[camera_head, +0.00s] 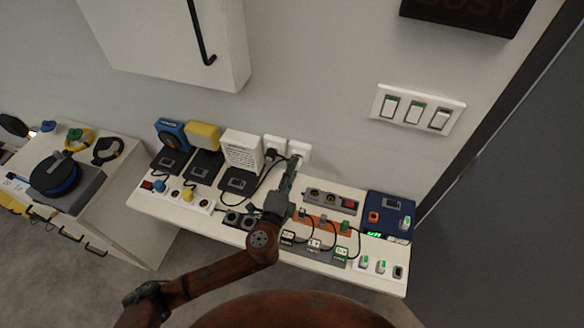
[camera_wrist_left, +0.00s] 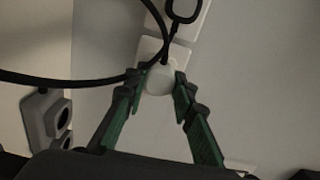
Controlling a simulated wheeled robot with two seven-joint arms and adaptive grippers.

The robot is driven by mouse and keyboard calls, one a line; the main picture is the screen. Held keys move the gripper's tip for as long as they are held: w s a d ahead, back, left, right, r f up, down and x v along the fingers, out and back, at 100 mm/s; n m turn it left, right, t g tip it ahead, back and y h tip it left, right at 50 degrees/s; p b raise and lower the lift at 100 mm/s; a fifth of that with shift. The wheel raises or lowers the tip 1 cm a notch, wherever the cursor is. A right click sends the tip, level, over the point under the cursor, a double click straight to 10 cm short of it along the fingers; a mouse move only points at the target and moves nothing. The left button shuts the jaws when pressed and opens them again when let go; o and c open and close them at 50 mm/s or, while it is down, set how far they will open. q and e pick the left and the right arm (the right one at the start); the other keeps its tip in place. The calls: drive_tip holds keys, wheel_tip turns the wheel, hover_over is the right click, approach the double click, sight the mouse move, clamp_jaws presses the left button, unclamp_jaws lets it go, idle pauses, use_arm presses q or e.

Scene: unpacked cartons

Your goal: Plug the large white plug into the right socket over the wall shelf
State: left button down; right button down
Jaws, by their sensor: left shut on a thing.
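Two white sockets sit side by side on the wall over the shelf. A black plug with a cable is at the left socket (camera_head: 274,144). My left gripper (camera_head: 294,163) reaches up to the right socket (camera_head: 303,148), its fingers in front of it. In the left wrist view, the green fingers of the left gripper (camera_wrist_left: 158,83) are shut on the round large white plug (camera_wrist_left: 158,79), which lies over the right socket's plate (camera_wrist_left: 147,48). I cannot tell whether it is fully seated. In the head view the plug is hidden or indistinct. My right gripper is not in view.
The wall shelf (camera_head: 150,207) is crowded with black adapters, power strips, a dark blue box (camera_head: 388,215) and small plugs. A black cable (camera_wrist_left: 70,81) arcs close to the left fingers. A white cabinet (camera_head: 165,40) hangs above; light switches (camera_head: 416,109) are at right.

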use_arm(q)
drive_tip(key=shift+w, duration=0.25)
idle(0.5)
drive_tip(key=c, duration=1.5)
unclamp_jaws()
drive_tip(key=shift+c, duration=0.2)
drive_tip(key=v, duration=1.2)
